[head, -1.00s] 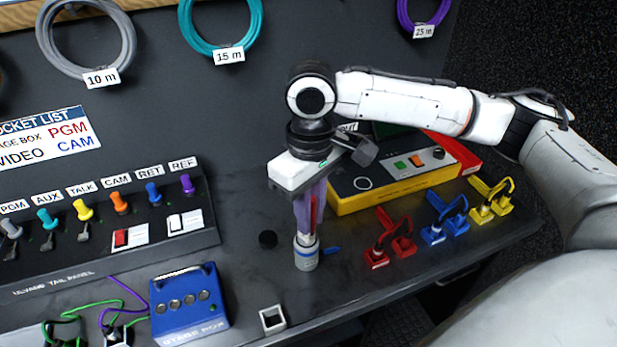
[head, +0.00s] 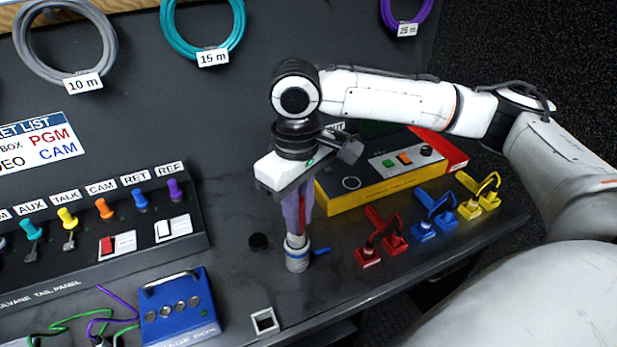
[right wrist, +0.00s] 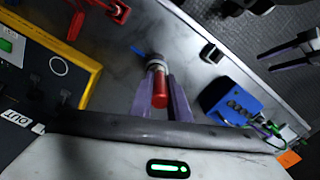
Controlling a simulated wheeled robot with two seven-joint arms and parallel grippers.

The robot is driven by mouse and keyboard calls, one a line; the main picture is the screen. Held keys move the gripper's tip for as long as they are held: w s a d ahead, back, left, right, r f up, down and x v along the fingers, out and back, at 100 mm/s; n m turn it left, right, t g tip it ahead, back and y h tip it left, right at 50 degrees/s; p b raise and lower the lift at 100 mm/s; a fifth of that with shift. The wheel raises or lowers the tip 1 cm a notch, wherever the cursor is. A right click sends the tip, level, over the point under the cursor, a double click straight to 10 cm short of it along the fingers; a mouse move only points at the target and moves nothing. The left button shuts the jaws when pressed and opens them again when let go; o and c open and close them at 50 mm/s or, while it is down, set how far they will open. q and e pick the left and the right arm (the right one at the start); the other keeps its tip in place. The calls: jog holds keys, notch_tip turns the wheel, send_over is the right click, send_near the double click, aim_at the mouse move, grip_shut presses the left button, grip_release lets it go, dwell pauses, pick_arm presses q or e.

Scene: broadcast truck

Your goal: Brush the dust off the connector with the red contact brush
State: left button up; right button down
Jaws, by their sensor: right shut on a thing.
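My right gripper (head: 300,232) points down with its purple fingers shut on the red contact brush (head: 303,212). The brush's red handle also shows between the fingers in the right wrist view (right wrist: 160,90). The connector (head: 297,259), a short grey cylinder with a blue band, stands upright on the bench directly below the fingertips. In the right wrist view its pale rim (right wrist: 155,65) shows just beyond the red handle. The brush's tip is at or inside the connector's top; I cannot tell which. Dust is too small to make out.
A black round cap (head: 258,242) lies left of the connector. Red (head: 380,240), blue (head: 436,215) and yellow (head: 478,197) clamp-like items stand to the right. A yellow-edged box (head: 385,180) is behind. A blue stage box (head: 178,310) and white square frame (head: 264,321) are front left.

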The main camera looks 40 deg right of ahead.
jog(key=shift+s+a+r, duration=0.1)
jog(key=shift+s+r, duration=0.05)
jog(key=shift+s, duration=0.2)
jog(key=r, duration=0.3)
jog(key=shift+w+r, duration=0.1)
jog(key=shift+w, duration=0.1)
jog(key=shift+r, duration=2.4)
